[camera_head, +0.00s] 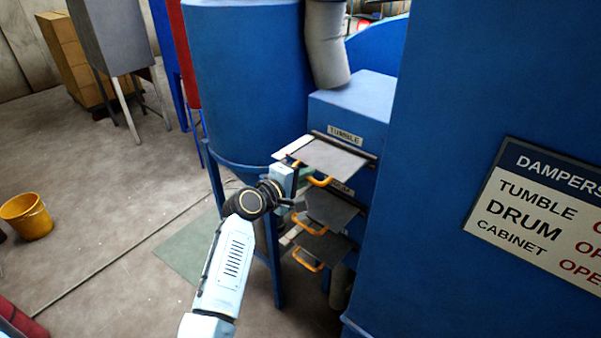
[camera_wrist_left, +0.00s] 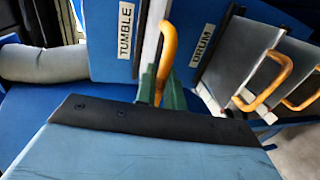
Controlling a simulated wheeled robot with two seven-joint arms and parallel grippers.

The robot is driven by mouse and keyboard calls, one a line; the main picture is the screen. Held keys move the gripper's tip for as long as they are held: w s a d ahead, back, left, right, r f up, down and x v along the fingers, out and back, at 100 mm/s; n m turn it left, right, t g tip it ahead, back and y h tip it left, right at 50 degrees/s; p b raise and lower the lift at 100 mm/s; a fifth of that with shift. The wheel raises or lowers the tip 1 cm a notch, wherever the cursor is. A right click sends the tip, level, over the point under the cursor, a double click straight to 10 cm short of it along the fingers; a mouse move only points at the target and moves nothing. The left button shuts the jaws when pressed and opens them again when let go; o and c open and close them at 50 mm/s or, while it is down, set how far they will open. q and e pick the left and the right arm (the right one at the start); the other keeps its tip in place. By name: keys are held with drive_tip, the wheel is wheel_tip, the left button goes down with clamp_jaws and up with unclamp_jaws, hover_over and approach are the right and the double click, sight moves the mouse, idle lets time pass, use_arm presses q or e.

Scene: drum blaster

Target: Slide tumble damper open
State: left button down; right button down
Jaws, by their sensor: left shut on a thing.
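The tumble damper (camera_head: 330,157) is a flat grey plate at the top of three, sticking out of the blue box below the TUMBLE label (camera_head: 345,136). Its orange handle (camera_head: 321,182) is at its front edge. My left gripper (camera_head: 303,178) is at this handle. In the left wrist view, the green fingers (camera_wrist_left: 160,97) are shut on the orange handle (camera_wrist_left: 168,45), and the label TUMBLE (camera_wrist_left: 126,31) shows beside it. The gripper's body hides part of the handle. My right gripper is in neither view.
The drum damper (camera_head: 330,208) and a third damper plate (camera_head: 322,246), both with orange handles, stick out just below. A blue panel with a dampers sign (camera_head: 540,215) fills the right. A blue drum (camera_head: 245,80) stands behind. Open floor (camera_head: 110,200) lies left, with a yellow bucket (camera_head: 26,216).

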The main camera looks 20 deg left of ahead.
use_arm(q)
drive_tip(key=c, duration=1.6)
unclamp_jaws()
drive_tip(key=shift+s+a, duration=0.1)
drive_tip(key=shift+s, duration=0.2)
drive_tip(key=shift+c, duration=0.2)
drive_tip(key=v, duration=1.3)
drive_tip(key=shift+s, duration=0.15)
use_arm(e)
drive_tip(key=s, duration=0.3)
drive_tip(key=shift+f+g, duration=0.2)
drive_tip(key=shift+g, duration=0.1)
